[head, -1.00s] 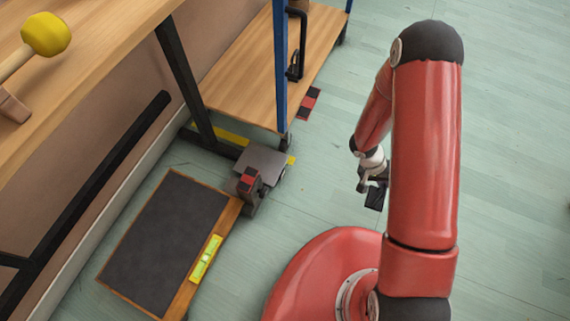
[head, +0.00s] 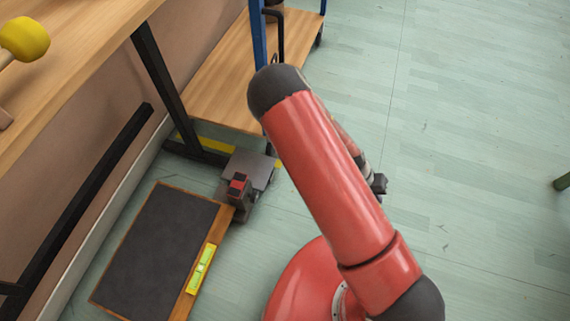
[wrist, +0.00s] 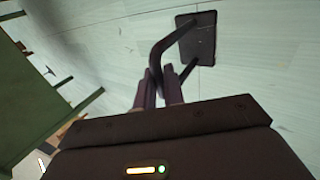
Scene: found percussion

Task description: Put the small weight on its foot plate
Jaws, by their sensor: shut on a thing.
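In the wrist view my gripper (wrist: 160,92) is shut on the bent handle of a dark flat-faced object (wrist: 197,38), which I take to be the small weight. It hangs beyond the fingertips over the pale floor. In the head view only a dark bit of my wrist end shows beside my red arm; the held object is hidden there. A grey metal plate (head: 262,168) low on the floor by the rack may be the foot plate. A red and black block (head: 238,186) sits at its near side. I cannot tell which plate belongs to the weight.
A dark board with a wooden rim (head: 208,287) lies on the floor at left, with a yellow-green level (head: 201,269) on its edge. A wooden bench (head: 70,60) with a yellow mallet head (head: 24,39) and a wooden shelf (head: 215,85) stand behind.

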